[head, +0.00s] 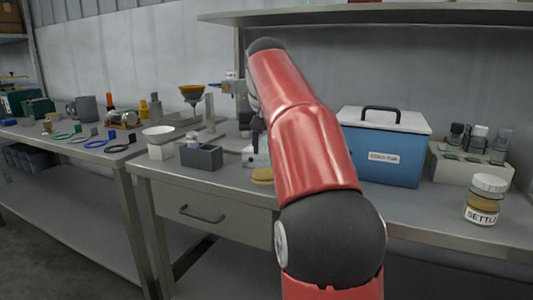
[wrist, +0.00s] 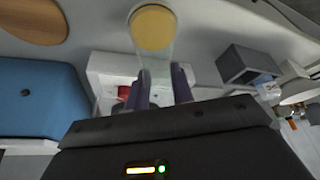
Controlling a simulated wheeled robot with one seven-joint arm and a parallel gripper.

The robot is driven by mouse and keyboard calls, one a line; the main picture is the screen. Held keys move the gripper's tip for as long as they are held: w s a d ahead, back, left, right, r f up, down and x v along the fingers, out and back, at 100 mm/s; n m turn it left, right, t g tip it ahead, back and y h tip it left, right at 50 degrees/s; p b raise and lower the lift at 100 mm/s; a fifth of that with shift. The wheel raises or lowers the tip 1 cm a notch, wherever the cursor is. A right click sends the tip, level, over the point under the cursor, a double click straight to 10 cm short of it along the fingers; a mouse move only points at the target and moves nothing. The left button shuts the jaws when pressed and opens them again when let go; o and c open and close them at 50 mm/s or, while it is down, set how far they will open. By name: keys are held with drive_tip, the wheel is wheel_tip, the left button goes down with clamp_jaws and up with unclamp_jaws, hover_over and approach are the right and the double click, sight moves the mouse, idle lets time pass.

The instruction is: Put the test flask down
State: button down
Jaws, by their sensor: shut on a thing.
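My gripper (wrist: 160,82) is shut on the test flask (wrist: 155,50), a clear vessel with a round yellow-brown end pointing away from the fingers. In the head view the red arm hides most of the flask. Its yellow-brown part (head: 262,176) shows low beside the arm, over the grey bench (head: 225,192). I cannot tell whether the flask touches the bench top.
A blue box with a white lid (head: 385,148) stands right of the arm. A dark grey open block (head: 202,157) and a white bowl on a stand (head: 159,135) are to the left. A flat brown disc (wrist: 32,20) lies nearby. A jar (head: 484,200) stands far right.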

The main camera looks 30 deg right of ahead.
drive_tip(key=shift+w+f, duration=0.1)
drive_tip(key=shift+f, duration=0.3)
drive_tip(key=shift+f, duration=0.15)
drive_tip(key=c, duration=1.2)
unclamp_jaws()
